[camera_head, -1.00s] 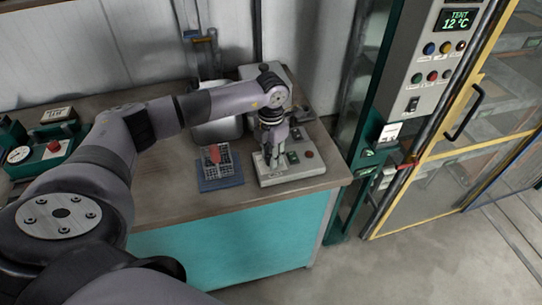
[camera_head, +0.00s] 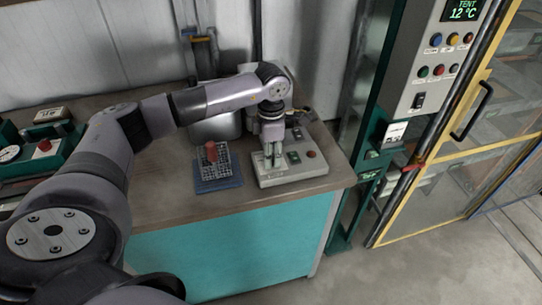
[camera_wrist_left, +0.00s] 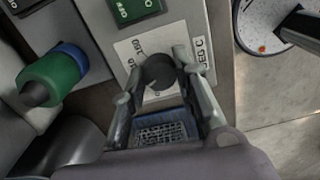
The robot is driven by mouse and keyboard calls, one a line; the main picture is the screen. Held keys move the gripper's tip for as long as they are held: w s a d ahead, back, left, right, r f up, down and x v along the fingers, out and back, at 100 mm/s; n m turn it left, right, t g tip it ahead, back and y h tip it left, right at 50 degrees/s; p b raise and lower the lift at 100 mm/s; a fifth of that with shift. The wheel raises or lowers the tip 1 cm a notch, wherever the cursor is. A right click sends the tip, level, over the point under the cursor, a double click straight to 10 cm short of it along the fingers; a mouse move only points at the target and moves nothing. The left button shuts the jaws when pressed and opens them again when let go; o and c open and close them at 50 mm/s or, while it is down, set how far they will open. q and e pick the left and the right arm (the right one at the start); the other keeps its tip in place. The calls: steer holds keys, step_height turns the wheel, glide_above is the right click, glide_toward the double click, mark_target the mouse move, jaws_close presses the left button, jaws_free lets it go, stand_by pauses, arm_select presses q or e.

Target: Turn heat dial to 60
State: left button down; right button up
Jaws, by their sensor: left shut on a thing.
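The heat dial is a dark round knob (camera_wrist_left: 158,72) on a light label plate with "160" and "DEG C" printed beside it. It sits on the pale grey control box (camera_head: 290,178) at the right end of the bench. My left gripper (camera_head: 271,160) points down over the left part of this box. In the left wrist view its two fingers (camera_wrist_left: 162,78) stand on either side of the knob, shut on it. The fingers hide the knob in the head view. The dial's exact setting cannot be read. My right gripper is not in view.
A metal pot (camera_head: 217,127) is behind. A tall cabinet (camera_head: 425,75) showing 12 °C stands right.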

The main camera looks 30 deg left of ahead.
arm_select(q)
steer(key=shift+w+r, duration=0.1)
stand_by(0.3)
steer(key=c, duration=1.2)
jaws_free()
steer(key=shift+c, duration=0.2)
step_height(320, 180, up, 12)
